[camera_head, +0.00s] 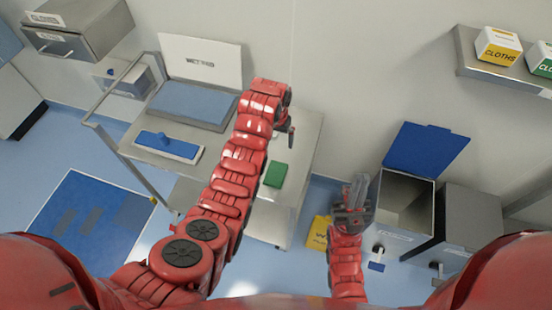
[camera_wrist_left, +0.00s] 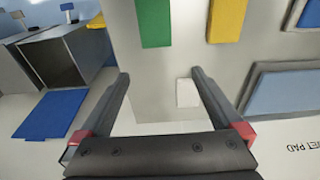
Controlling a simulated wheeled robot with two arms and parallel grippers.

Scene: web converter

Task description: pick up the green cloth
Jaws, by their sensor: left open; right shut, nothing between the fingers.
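The green cloth (camera_head: 276,175) lies flat on the right part of the metal cart top. It also shows in the left wrist view (camera_wrist_left: 155,22) at the top edge, cut off by the frame. My left gripper (camera_head: 291,132) is above the back of the cart, farther toward the wall than the cloth. Its fingers are open and empty in the left wrist view (camera_wrist_left: 158,76), and the cloth lies beyond the fingertips. My right gripper (camera_head: 357,185) is shut and empty, upright in front of the open bin, right of the cart.
A yellow cloth (camera_wrist_left: 226,20) lies beside the green one, and a small white piece (camera_wrist_left: 187,92) lies nearer the fingers. The cart (camera_head: 302,150) also bears a blue-lined tray (camera_head: 192,104) and a blue mop pad (camera_head: 168,146). A blue-lidded bin (camera_head: 404,205) stands right of the cart.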

